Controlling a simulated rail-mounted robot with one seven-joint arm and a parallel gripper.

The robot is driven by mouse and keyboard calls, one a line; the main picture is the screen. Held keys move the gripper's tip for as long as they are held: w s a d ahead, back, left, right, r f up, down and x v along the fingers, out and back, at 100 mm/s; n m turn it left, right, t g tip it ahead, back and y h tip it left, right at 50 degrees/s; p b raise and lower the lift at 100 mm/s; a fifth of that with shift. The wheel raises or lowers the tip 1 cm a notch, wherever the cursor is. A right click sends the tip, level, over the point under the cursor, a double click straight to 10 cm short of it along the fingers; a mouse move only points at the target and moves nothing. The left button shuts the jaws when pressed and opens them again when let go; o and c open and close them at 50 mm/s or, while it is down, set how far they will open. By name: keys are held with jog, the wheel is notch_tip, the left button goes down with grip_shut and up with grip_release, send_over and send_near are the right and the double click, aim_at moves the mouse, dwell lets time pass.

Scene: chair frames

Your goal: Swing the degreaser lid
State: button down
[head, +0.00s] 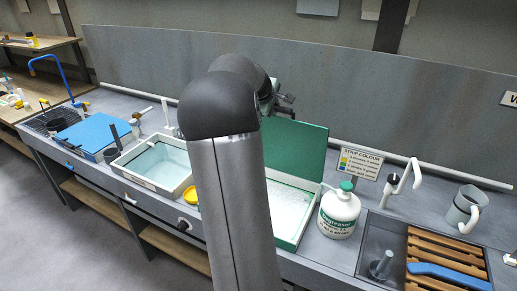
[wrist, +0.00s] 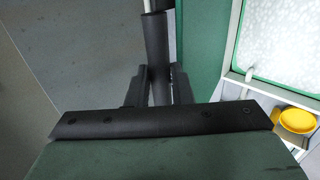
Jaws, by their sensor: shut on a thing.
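The degreaser lid (head: 297,150) is a green panel standing about upright at the back of the degreaser bath (head: 290,208), which holds white foamy liquid. In the wrist view the lid (wrist: 203,40) is a green strip beside the foamy bath (wrist: 285,38). My gripper (wrist: 157,92) is shut on the dark cylindrical handle (wrist: 156,45), which sits next to the lid's edge. In the head view my gripper (head: 284,104) is at the lid's upper left, partly hidden behind my arm. My arm also covers the bath's left side.
A white degreaser bottle (head: 338,213) stands right of the bath, near a sign (head: 354,163). A teal-liquid bath (head: 160,164) and a blue lid (head: 92,135) are further left. A wooden rack (head: 440,252) and grey jug (head: 464,211) are right.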

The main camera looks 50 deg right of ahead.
jog(key=s+a+f+b, duration=0.1)
jog(key=a+f+b, duration=0.1)
jog(key=a+b, duration=0.3)
jog(key=shift+s+a+f, duration=0.15)
jog(key=shift+a+f, duration=0.25)
jog(key=shift+a, duration=0.1)
jog(key=s+a+f+b, duration=0.1)
jog(key=a+f+b, duration=0.2)
jog(key=a+b, duration=0.3)
jog(key=shift+s+a+f+b, duration=0.15)
jog(key=shift+a+f+b, duration=0.2)
jog(key=shift+b, duration=0.55)
jog(key=shift+d, duration=0.1)
